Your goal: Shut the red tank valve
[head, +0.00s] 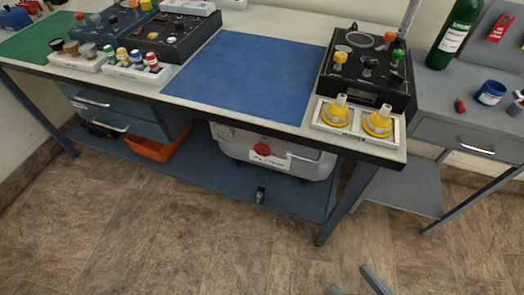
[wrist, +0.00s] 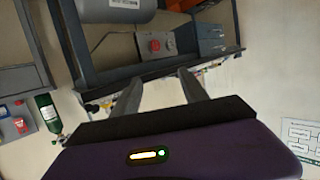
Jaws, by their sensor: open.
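A red round valve handle (head: 262,149) is on the front of a pale grey tank-like housing (head: 305,165) under the workbench, beside a white label. In the wrist view, which looks upside down, a red knob (wrist: 155,45) sits on a grey panel; I cannot tell if it is the same valve. My gripper (wrist: 158,84) is open, with two grey fingers spread and nothing between them. In the head view, parts of my gripper (head: 362,281) show at the bottom edge, in front of the bench and apart from the valve. The valve's turn position is too small to tell.
The workbench holds a blue mat (head: 245,70), a black panel with knobs (head: 368,75) and a tray with yellow fittings (head: 358,130). An orange bin (head: 158,146) is on the lower shelf (head: 210,168). A bench leg (head: 345,205) stands right of the housing. The floor in front is clear.

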